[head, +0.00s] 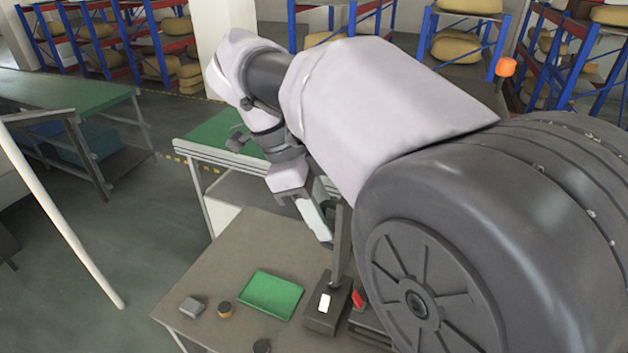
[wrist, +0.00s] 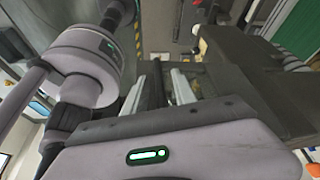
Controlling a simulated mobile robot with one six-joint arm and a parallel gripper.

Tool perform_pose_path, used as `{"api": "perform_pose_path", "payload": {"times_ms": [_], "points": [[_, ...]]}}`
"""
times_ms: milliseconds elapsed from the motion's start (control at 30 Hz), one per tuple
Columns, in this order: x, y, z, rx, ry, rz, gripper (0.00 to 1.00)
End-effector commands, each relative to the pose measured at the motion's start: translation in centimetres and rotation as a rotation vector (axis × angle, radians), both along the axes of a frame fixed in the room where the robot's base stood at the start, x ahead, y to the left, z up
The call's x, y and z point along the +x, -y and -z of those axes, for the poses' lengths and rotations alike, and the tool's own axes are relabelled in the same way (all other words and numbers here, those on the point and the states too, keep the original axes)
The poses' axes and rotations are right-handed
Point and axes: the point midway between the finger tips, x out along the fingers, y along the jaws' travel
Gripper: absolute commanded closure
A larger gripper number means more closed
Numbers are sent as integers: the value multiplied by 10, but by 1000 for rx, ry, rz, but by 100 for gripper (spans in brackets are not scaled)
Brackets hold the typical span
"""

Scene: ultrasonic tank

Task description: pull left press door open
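A dark grey press (head: 322,318) with a white label stands at the front right of the brown table. A narrow grey upright (head: 341,245) rises behind it. My arm hides much of this area, and I cannot make out a door or its handle for certain. My gripper (head: 322,238) points down beside the upright, on its left. In the wrist view, the two pale fingers of my gripper (wrist: 160,88) have dark strips between them. I cannot tell whether these are pads or something held. A large dark grey-brown body (wrist: 268,88), perhaps part of the press, stands close on the right.
The brown table (head: 240,245) bears a green tray (head: 271,295), a grey block (head: 191,307), a round brown-topped piece (head: 225,310) and a dark round piece (head: 262,346). A red piece (head: 358,298) sits by the press. A green-topped bench (head: 213,135) stands behind. Open floor lies left.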

Motion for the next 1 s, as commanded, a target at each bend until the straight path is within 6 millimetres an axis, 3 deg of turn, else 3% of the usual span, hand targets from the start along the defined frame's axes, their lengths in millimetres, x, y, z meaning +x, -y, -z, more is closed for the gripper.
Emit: {"api": "perform_pose_path", "payload": {"times_ms": [167, 567, 1000], "points": [[3, -10, -26, 0, 3, -1, 68], [11, -55, -142, 3, 2, -1, 68], [13, -64, -159, 3, 4, -2, 68]]}}
